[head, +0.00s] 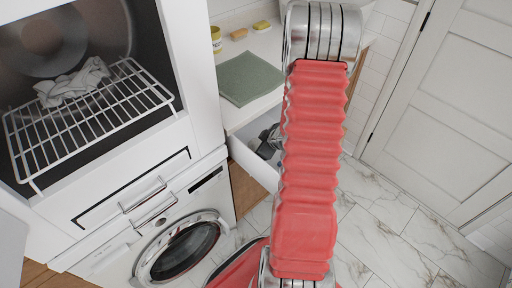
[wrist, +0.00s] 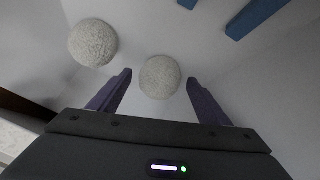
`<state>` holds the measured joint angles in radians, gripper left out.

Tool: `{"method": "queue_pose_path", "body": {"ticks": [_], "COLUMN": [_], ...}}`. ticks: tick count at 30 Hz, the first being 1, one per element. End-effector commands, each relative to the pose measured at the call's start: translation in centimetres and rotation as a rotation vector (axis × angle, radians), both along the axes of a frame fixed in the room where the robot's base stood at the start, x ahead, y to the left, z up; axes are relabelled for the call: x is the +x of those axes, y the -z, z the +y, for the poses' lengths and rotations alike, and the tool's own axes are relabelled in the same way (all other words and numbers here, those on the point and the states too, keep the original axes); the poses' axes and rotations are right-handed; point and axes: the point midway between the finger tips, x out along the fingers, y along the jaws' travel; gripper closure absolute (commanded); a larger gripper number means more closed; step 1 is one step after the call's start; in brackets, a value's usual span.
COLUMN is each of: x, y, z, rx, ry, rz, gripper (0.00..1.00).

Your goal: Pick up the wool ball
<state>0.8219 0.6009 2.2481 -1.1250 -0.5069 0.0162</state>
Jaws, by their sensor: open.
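Two pale, rough-textured wool balls show in the wrist view. One wool ball (wrist: 160,77) is in the middle, between the fingertips as seen from the wrist; I cannot tell how deep between them it sits. The other wool ball (wrist: 92,43) is up and left, outside the left finger. My gripper (wrist: 158,80) is open, with its two purple fingers apart and no visible contact with either ball. In the head view my arm blocks the middle, and neither the balls nor the gripper can be made out.
The wrist view shows pale walls around the balls and blue pieces (wrist: 258,16) at upper right. The head view shows an open white drawer (head: 250,163), a counter with a green mat (head: 249,78), a dryer rack (head: 90,105) with white cloth, and a washing machine (head: 180,250).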

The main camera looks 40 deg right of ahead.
Motion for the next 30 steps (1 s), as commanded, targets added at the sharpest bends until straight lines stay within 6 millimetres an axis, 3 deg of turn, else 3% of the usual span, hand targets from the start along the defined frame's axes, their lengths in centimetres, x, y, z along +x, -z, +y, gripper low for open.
{"method": "queue_pose_path", "body": {"ticks": [20, 30], "x": [0.0, -0.06], "y": [0.0, -0.19], "z": [0.02, -0.14], "rx": [0.0, -0.001], "ry": [0.0, -0.001], "rz": [0.0, 0.0], "gripper": [0.73, 0.73]}}
